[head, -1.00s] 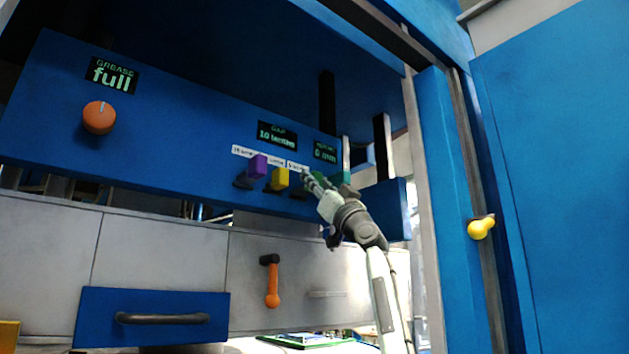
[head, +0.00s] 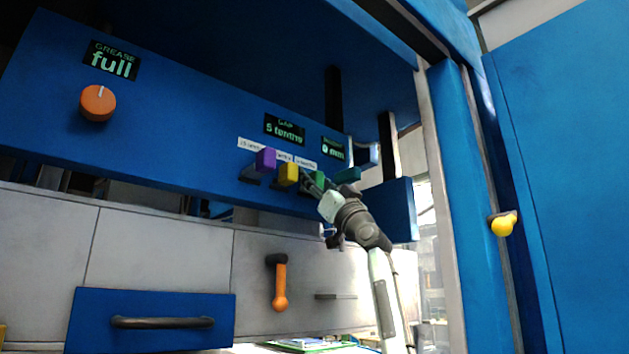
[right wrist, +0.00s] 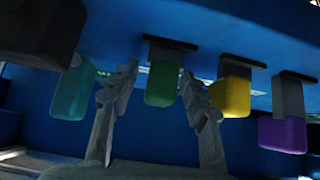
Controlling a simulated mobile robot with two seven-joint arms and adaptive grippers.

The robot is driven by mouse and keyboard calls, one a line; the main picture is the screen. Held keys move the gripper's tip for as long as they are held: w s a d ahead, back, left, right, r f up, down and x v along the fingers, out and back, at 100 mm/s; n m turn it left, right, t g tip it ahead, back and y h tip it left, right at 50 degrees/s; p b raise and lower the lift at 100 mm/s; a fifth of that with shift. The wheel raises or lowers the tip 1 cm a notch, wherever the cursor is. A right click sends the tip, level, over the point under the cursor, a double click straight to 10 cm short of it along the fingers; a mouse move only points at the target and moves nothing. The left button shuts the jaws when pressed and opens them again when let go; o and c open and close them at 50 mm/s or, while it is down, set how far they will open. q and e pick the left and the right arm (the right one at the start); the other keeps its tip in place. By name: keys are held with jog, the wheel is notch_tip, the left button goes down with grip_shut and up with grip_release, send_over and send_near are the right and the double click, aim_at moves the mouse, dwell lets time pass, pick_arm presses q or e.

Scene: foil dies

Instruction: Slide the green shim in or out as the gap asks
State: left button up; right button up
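The green shim (head: 319,179) sticks out from the blue panel, right of the yellow shim (head: 288,174) and the purple shim (head: 265,160). My right gripper (head: 313,184) is at the green shim and partly hides it. In the right wrist view, its open fingers (right wrist: 161,84) stand on either side of the green shim (right wrist: 161,88), with a visible space on the left; contact on the right is unclear. The gap display (head: 285,129) reads 5 tenths. My left gripper is not in view.
A teal block (head: 347,175) stands close right of the green shim. The grease display (head: 111,61) reads full, above an orange knob (head: 98,103). An orange handle (head: 280,286) hangs below. A blue drawer (head: 150,338) is at lower left.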

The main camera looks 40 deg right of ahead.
jog(key=v, duration=1.2)
jog(key=shift+s, duration=0.1)
dwell(0.4)
